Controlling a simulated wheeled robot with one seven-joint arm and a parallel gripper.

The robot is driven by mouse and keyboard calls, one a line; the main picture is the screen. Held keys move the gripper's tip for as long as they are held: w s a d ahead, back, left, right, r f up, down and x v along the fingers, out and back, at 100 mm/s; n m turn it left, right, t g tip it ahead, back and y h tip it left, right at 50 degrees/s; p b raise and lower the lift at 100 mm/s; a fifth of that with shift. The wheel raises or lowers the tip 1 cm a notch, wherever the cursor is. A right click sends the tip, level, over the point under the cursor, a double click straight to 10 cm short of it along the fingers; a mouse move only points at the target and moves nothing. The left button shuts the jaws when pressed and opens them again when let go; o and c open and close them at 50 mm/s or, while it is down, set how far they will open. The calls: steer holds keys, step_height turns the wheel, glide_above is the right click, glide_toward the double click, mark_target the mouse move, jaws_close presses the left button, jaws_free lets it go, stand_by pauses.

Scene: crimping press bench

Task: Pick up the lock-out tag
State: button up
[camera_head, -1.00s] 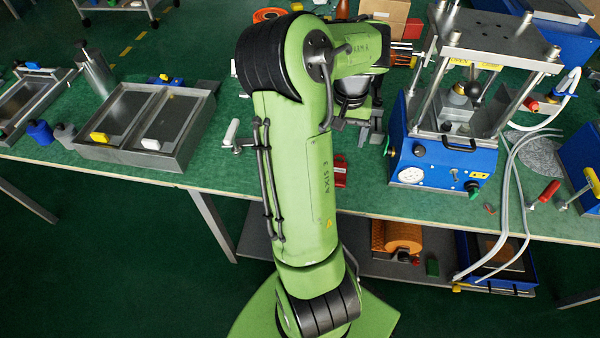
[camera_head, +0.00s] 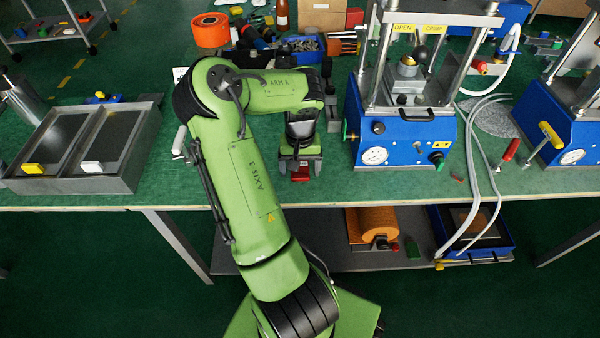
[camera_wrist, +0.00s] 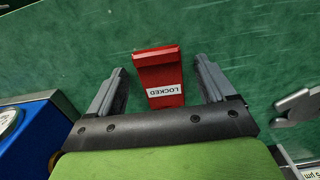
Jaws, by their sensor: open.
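The lock-out tag (camera_wrist: 160,77) is a red block with a white label reading LOCKED. In the wrist view it lies on the green bench top between the two fingers of my gripper (camera_wrist: 160,82). The fingers are open, with a gap on each side of the tag. In the head view the tag (camera_head: 300,174) shows as a small red patch near the bench's front edge, just below my gripper (camera_head: 299,163). My gripper hides part of it there. I cannot tell how far the fingertips are above the bench.
The blue crimping press (camera_head: 400,140) stands close to the right of my gripper. A grey two-bay tray (camera_head: 140,150) is at the left. A white-handled tool (camera_head: 179,141) lies left of my arm. A blue bin (camera_head: 300,48) stands behind.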

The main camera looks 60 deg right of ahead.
steer(key=shift+r, duration=0.1)
steer(key=shift+c, duration=0.3)
steer(key=c, duration=1)
steer(key=shift+r, duration=0.1)
steer(key=shift+c, duration=0.2)
